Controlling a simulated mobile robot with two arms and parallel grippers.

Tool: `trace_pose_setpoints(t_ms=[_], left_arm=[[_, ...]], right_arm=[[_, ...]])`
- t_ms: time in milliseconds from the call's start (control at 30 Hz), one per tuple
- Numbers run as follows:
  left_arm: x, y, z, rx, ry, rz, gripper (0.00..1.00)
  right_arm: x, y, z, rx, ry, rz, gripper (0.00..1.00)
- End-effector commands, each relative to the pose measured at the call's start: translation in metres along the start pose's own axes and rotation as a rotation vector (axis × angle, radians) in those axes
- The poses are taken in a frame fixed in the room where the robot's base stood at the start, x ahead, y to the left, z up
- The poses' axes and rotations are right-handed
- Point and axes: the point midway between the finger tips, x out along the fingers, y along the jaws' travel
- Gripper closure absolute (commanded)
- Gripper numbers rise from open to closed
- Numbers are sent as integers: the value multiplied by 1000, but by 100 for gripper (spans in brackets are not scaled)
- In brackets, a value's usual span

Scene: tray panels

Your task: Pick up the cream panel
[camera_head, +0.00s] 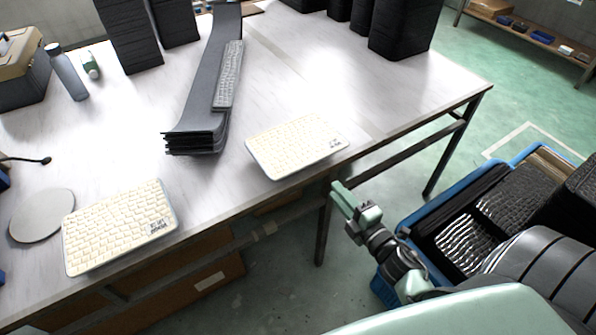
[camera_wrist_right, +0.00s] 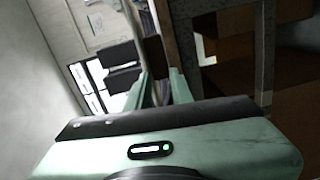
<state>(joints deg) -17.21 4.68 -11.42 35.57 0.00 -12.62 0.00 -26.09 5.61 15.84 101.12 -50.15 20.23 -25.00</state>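Two flat cream panels with a grid of raised tiles lie on the white table. One cream panel (camera_head: 297,146) is at the table's front edge right of centre. The other cream panel (camera_head: 119,226) is at the front left. My right gripper (camera_head: 345,200) is beyond the table's front edge, below and right of the right-hand panel and apart from it. In the right wrist view its two green fingers (camera_wrist_right: 157,88) stand apart with nothing held between them. No cream panel can be made out in the wrist view. My left gripper is not in view.
A stack of dark curved trays (camera_head: 195,139) with a grey panel (camera_head: 229,75) on it stands mid-table. A grey disc (camera_head: 41,215) and bottle (camera_head: 67,72) are at left. Black stacks (camera_head: 401,28) stand at the back. A blue crate (camera_head: 411,226) of dark panels is at right. The table's right part is clear.

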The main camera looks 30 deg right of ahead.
Motion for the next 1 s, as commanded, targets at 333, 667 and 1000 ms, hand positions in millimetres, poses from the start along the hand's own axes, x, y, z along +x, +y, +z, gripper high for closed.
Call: trace_pose_setpoints(t_ms=[333, 667, 1000], left_arm=[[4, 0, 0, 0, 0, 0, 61], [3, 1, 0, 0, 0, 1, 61], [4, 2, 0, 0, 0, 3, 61]], right_arm=[[17, 27, -3, -96, 28, 51, 78], [65, 28, -5, -92, 27, 50, 78], [96, 29, -5, -91, 26, 48, 78]])
